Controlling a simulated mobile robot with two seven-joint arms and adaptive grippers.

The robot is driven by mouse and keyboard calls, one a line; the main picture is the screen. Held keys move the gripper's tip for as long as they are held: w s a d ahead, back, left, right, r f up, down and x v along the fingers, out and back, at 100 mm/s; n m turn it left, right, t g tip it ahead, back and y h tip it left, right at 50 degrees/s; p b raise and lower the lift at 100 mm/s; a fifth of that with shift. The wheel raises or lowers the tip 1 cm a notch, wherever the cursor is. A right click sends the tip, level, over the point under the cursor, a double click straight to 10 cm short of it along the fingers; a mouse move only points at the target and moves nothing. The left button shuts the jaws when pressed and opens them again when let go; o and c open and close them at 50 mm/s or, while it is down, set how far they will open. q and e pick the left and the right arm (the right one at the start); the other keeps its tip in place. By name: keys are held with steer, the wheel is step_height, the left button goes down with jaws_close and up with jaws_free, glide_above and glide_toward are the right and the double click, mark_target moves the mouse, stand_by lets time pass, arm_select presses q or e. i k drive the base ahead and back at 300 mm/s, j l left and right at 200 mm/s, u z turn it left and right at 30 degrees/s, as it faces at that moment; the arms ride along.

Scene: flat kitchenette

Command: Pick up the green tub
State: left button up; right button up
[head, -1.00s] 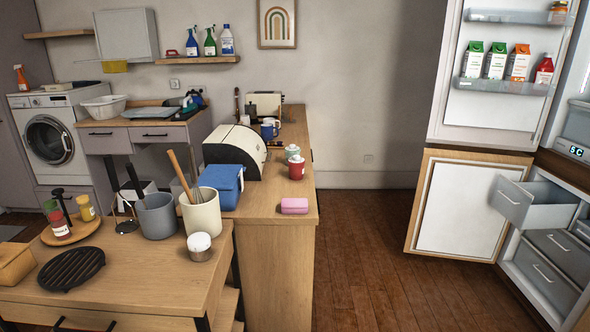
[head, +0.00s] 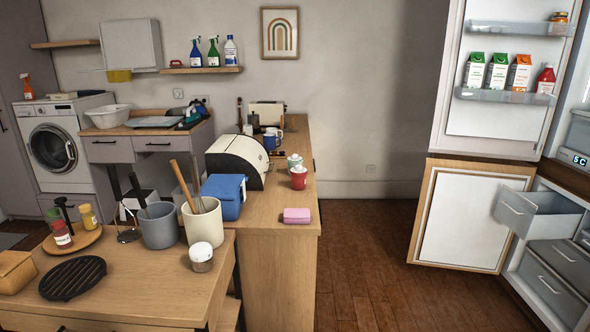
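No plainly green tub stands out in the head view. A small pale greenish lidded pot (head: 294,161) stands on the wooden counter, just behind a red lidded pot (head: 298,178); I cannot tell whether it is the tub. A pink box-like container (head: 296,216) lies near the counter's front right corner. Neither of my grippers is in view.
The wooden counter (head: 272,215) also bears a blue box (head: 224,196) and a bread bin (head: 237,160). A nearer table holds a grey crock (head: 158,226) and a cream crock (head: 204,222). The fridge (head: 500,120) stands open at right, a drawer (head: 538,212) pulled out. Floor between is clear.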

mark_target(291, 162)
steer(key=i+l+z, duration=0.5)
steer(key=i+z, duration=0.2)
steer(key=i, duration=0.2)
steer(key=i+l+z, duration=0.1)
steer(key=i, duration=0.55)
steer(key=i+l+z, duration=0.1)
steer(key=i, duration=0.6)
steer(key=i+l+u, duration=0.1)
steer(key=i+u, duration=0.25)
steer(key=i+l+u, duration=0.1)
steer(key=i+u, duration=0.25)
steer(key=i+l+u, duration=0.15)
steer(key=u, duration=0.15)
steer(key=i+l+u, duration=0.15)
steer(key=u, duration=0.2)
steer(key=i+l+u, duration=0.1)
steer(key=l+u, duration=0.25)
steer(key=i+l+u, duration=0.1)
steer(key=u, duration=0.25)
steer(key=l, duration=0.1)
